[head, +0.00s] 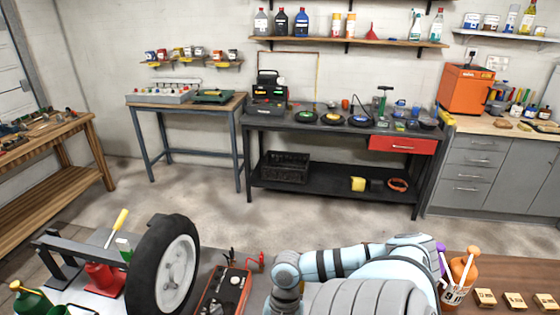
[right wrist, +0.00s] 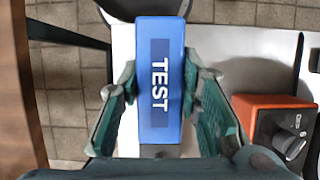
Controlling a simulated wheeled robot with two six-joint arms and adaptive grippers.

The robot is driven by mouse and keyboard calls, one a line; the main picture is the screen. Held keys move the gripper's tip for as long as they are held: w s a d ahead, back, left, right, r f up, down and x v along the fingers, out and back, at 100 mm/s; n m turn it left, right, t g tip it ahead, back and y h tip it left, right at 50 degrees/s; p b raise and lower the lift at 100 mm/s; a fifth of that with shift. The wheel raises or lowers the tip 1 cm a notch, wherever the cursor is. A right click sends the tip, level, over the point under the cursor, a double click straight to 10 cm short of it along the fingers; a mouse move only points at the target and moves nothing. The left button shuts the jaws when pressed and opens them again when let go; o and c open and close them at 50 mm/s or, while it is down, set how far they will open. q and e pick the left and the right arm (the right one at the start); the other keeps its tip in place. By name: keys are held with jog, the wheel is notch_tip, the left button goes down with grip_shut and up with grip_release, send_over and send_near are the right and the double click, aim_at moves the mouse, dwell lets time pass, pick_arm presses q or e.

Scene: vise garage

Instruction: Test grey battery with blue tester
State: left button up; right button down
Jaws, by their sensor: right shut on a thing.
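The blue tester (right wrist: 160,115), a flat box with TEST in white letters, fills the middle of the right wrist view. My right gripper (right wrist: 160,88) is shut on it, with a finger on each long side. The tester is over a white surface (right wrist: 215,40). A small grey patch shows just below the tester's near end, and I cannot tell what it is. In the head view my right arm covers the lower middle and the tester does not show. I cannot make out a grey battery in either view. My left gripper is not in view.
An orange-red box with a knob (right wrist: 275,120) stands right of the tester; a red device (head: 222,291) shows in the head view. A wheel (head: 165,265) stands left of it. An orange bottle (head: 463,268) and small labelled blocks (head: 514,300) are at right.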

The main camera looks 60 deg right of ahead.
jog(key=shift+f, duration=0.1)
dwell(0.3)
jog(key=shift+p, duration=0.4)
jog(key=shift+f, duration=0.15)
jog(key=shift+f+b, duration=0.55)
jog(key=shift+f, duration=0.15)
jog(key=shift+f, duration=0.1)
dwell(0.3)
